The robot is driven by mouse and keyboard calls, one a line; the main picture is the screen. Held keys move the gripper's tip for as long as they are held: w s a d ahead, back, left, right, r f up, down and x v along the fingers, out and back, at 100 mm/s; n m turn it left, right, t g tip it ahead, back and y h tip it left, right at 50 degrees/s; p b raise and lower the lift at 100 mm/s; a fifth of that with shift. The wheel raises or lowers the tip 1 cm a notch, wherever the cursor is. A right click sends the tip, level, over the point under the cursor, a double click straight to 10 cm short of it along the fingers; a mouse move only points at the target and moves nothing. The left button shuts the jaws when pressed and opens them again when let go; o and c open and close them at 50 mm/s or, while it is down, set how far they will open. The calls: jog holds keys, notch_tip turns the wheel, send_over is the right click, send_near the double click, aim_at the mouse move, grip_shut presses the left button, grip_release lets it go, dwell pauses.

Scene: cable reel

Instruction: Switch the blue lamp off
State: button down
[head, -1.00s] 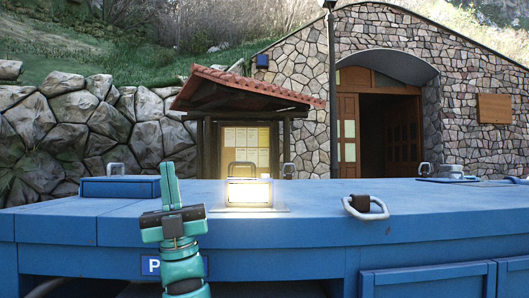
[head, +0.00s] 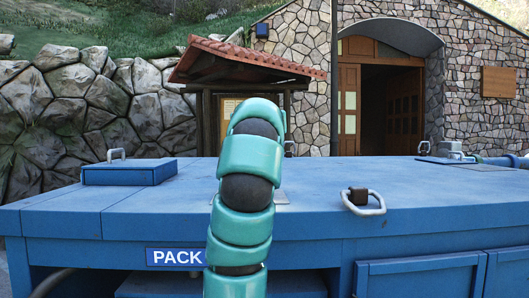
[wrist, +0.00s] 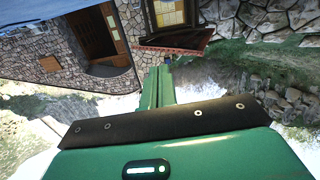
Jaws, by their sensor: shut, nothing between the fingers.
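The lamp itself does not show in the head view. My teal arm (head: 245,205) stands in front of the place where it stood, and no glow shows around the arm. A bit of grey plate (head: 281,198) shows on the blue bench top just right of the arm. My gripper's fingers are hidden behind the arm in the head view. In the wrist view my gripper (wrist: 160,70) is shut and empty, its green fingers together. No lamp shows there, so I cannot tell how far the gripper is from it.
The blue bench (head: 320,215) spans the front. A low blue box (head: 130,173) lies at its left, a metal handle (head: 366,202) at its right front. Behind stand a tile-roofed notice board (head: 245,62), a rock wall (head: 75,110) and a stone building (head: 460,75).

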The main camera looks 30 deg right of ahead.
jog(key=s, duration=0.1)
jog(key=f+g+y, duration=0.1)
jog(key=s+f+g, duration=0.1)
jog(key=shift+s+d+y, duration=0.25)
jog(key=shift+s+y, duration=0.05)
jog(key=shift+s, duration=0.05)
jog(key=x, duration=1)
jog(key=shift+f, duration=1.95)
jog(key=shift+b, duration=0.3)
